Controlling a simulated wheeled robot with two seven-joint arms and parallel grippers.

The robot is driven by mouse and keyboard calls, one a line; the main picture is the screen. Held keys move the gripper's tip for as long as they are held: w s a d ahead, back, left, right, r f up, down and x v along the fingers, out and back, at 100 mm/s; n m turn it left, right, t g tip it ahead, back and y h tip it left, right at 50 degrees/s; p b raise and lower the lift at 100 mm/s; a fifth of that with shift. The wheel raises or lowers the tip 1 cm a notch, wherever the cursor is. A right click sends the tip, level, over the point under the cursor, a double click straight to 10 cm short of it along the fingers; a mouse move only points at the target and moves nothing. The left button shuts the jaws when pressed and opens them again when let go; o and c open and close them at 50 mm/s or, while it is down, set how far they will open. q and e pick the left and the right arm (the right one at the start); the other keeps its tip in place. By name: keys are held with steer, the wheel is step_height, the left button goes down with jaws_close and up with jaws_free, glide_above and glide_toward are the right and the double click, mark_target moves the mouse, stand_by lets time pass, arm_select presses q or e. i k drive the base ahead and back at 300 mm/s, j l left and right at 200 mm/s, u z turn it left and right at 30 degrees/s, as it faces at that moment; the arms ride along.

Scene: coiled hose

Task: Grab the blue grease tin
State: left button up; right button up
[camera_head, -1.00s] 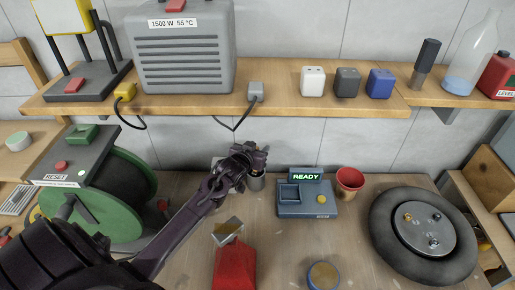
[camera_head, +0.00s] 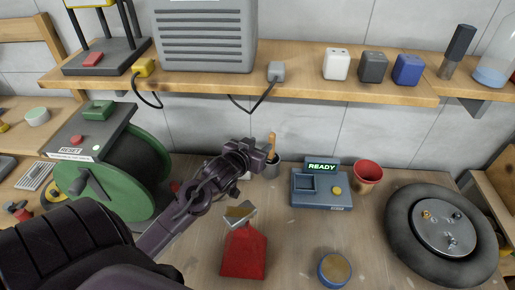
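The blue grease tin (camera_head: 334,270) is a short round tin with a tan top. It stands on the workbench near the bottom edge of the view, right of the red container. My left gripper (camera_head: 262,154) is at the back of the bench, up and left of the tin and well apart from it. It is beside a grey cup (camera_head: 271,170) with a wooden-handled tool (camera_head: 271,143) standing in it. The fingers are small and dark, so I cannot tell if they are open or touching the handle. My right gripper is not in view.
A red container (camera_head: 244,253) with a metal top stands left of the tin. A blue device reading READY (camera_head: 321,188), a red cup (camera_head: 367,176) and a large black wheel (camera_head: 444,234) lie behind and right. A green hose reel (camera_head: 118,178) stands left. Bench around the tin is clear.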

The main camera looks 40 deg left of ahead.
mark_target(334, 270)
steer(key=k, duration=2)
